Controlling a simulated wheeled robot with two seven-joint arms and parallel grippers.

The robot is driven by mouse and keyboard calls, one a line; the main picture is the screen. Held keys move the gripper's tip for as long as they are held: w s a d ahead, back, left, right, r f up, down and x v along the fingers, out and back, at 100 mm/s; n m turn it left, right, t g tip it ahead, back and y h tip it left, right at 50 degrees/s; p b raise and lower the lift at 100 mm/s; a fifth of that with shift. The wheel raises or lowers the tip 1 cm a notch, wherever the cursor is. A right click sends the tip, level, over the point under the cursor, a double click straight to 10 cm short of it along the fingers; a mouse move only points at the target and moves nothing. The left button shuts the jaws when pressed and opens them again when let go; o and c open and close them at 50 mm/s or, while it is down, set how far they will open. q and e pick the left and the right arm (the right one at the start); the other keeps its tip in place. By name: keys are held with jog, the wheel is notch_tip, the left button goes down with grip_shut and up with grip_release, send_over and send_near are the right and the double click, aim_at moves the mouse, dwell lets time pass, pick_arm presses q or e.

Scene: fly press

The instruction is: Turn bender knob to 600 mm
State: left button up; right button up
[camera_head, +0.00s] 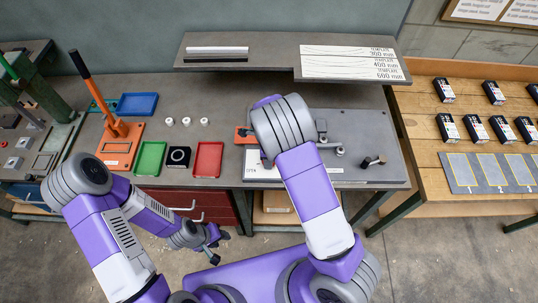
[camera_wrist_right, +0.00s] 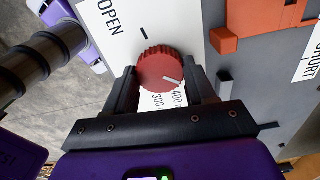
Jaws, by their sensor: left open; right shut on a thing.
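The red ribbed knob (camera_wrist_right: 158,70) sits on a white dial plate (camera_wrist_right: 112,25) in the right wrist view. My right gripper (camera_wrist_right: 160,85) is shut on it, one finger on each side. The knob's white mark points right and slightly down, to the right of the printed 400; 300 is further left, and OPEN is at the upper left. No 600 label shows on the dial; the right finger covers part of the plate. In the head view my right arm hides the knob. My left gripper (camera_head: 214,252) is open and empty, low in front of the bench.
The bender's grey plate (camera_head: 375,145) carries orange and dark parts. A shelf above holds a white template sheet (camera_head: 345,62) marked 300, 400 and 600 mm. Green (camera_head: 150,158), red (camera_head: 208,158) and blue (camera_head: 138,104) trays and an orange lever press (camera_head: 118,135) stand to the left.

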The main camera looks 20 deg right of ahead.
dwell(0.4)
jog(key=o, duration=1)
jog(key=shift+o, duration=0.2)
jog(key=shift+r, duration=0.1)
notch_tip(320, 180, up, 7)
jog(key=shift+r, duration=0.2)
